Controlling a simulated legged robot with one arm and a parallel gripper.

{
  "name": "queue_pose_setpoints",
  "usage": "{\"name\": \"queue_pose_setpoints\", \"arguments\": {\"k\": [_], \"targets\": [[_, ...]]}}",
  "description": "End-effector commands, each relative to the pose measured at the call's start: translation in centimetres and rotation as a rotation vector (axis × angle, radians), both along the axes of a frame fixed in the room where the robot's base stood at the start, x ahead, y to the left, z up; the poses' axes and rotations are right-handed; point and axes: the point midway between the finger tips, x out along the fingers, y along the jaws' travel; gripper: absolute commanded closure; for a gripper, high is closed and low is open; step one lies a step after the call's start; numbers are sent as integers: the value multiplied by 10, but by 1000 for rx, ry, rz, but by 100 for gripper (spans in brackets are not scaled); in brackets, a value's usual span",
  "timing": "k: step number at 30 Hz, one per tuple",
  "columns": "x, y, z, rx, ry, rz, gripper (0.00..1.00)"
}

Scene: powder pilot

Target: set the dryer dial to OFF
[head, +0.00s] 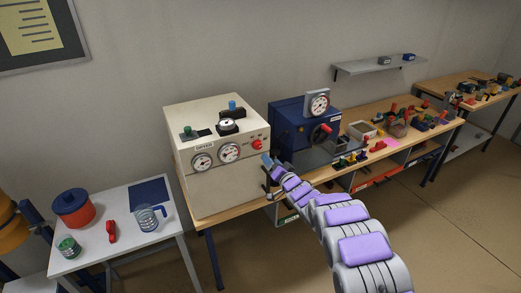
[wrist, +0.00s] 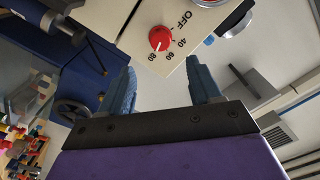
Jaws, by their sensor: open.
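The dryer (head: 220,185) is a cream box with a DRYER label and round gauges on its front. Its red dial (head: 257,144) is at the front's upper right. The wrist view shows the red dial (wrist: 160,38) on the cream panel, with OFF, 40, 60 and 80 printed around it, rotated in the picture. A small pale mark seems to lie on the side toward 80; the exact setting is hard to tell. My gripper (head: 267,161) is just in front of and below the dial. Its blue fingers (wrist: 160,65) are apart and empty, with the dial beyond them.
A blue machine (head: 290,125) with a red handle stands close to the right of the dryer. The workbench (head: 400,130) beyond holds several small items. A white table (head: 125,225) at left carries a pot, a jug and a red item. Open floor lies at right.

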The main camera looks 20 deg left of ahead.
Motion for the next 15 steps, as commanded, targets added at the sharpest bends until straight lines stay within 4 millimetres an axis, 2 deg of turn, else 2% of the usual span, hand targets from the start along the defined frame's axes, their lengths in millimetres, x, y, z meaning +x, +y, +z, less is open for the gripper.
{"name": "queue_pose_setpoints", "arguments": {"k": [15], "targets": [[31, 37, 1, 4, -2, 0, 37]]}}
